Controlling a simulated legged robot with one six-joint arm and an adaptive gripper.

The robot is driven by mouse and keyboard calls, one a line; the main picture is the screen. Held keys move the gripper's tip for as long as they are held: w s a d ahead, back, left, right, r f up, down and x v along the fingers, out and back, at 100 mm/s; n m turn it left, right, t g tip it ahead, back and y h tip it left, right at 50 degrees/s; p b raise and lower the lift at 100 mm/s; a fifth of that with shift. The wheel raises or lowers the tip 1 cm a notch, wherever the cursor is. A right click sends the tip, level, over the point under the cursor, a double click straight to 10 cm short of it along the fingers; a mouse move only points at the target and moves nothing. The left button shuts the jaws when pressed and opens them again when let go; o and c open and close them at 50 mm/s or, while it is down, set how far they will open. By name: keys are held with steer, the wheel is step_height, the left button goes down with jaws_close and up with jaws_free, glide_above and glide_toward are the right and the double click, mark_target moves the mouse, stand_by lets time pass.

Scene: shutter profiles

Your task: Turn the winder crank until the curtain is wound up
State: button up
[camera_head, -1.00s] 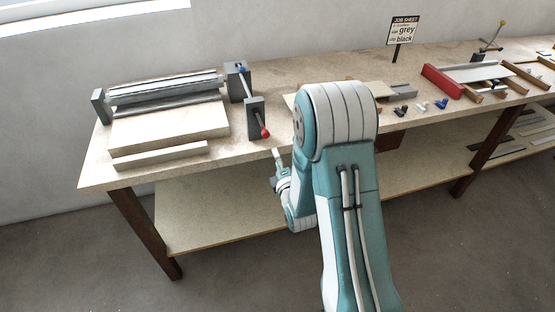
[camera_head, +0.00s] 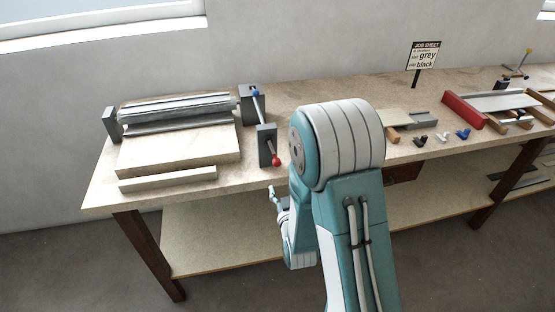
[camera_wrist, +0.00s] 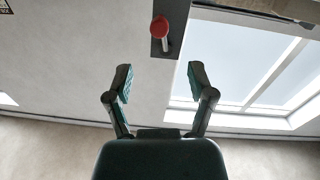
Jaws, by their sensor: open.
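The winder crank stands at the right end of the roller unit in the head view. The grey roller with the curtain (camera_head: 175,108) lies between end brackets on the bench. My gripper (camera_head: 274,194) is below the knob, off the bench's front edge, partly hidden by my arm. In the wrist view my gripper (camera_wrist: 159,80) is open and empty. The red knob (camera_wrist: 160,28) shows beyond the fingertips, roughly centred between them, apart from both.
The bench (camera_head: 95,198) has a pale board (camera_head: 178,153) and a light strip (camera_head: 168,179) in front of the roller. A lower shelf (camera_head: 215,238) runs beneath.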

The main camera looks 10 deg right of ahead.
mark_target(277, 165)
steer(key=w, duration=1)
steer(key=shift+w+d, duration=0.3)
steer(key=shift+w, duration=0.1)
jaws_close()
